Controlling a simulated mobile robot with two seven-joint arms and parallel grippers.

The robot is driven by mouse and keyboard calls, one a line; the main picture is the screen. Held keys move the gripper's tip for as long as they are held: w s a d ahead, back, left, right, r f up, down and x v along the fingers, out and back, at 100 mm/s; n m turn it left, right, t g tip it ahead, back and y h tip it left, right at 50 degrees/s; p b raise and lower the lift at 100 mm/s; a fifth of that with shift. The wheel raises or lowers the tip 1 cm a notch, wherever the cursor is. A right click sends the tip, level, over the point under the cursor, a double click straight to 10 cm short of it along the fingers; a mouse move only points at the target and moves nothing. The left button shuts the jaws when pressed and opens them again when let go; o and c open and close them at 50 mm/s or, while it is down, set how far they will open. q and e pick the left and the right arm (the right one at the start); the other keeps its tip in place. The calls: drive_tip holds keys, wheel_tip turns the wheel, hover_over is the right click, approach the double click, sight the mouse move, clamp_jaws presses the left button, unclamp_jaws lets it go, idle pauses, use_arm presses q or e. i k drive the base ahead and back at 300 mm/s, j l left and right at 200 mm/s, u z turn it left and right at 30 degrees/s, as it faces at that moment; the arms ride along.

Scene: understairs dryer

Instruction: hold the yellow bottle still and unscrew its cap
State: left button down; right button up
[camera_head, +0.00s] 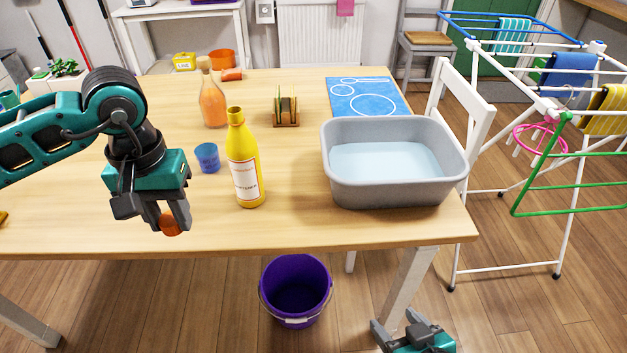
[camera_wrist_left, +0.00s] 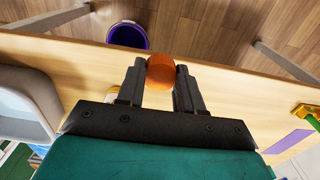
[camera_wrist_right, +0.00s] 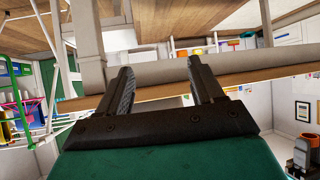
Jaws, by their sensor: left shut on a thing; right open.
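The yellow bottle (camera_head: 244,165) stands upright on the table, with a white label on its front. Its top (camera_head: 235,112) is an open-looking yellow neck with no orange cap on it. My left gripper (camera_head: 170,222) is to the left of the bottle and nearer the table's front edge, apart from it. It is shut on an orange cap (camera_head: 169,226), which also shows between the fingers in the left wrist view (camera_wrist_left: 161,72). My right gripper (camera_head: 402,324) is low, at the bottom right below the table's edge. In the right wrist view its fingers (camera_wrist_right: 158,80) are spread and empty.
A grey basin of water (camera_head: 343,192) stands right of the bottle. A blue cup (camera_head: 207,158), a glass bottle of orange liquid (camera_head: 212,105) and a wooden rack (camera_head: 286,119) stand nearby. A purple bucket (camera_head: 296,290) is on the floor. A drying rack (camera_head: 560,140) stands at right.

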sight(241, 147)
drive_tip(key=l, duration=0.65)
drive_tip(key=l+u, duration=0.1)
drive_tip(key=l, duration=0.65)
drive_tip(key=i+l, duration=0.3)
drive_tip(key=l, duration=0.15)
drive_tip(key=i+l, duration=0.3)
drive_tip(key=l+u, duration=0.05)
drive_tip(key=l, duration=0.05)
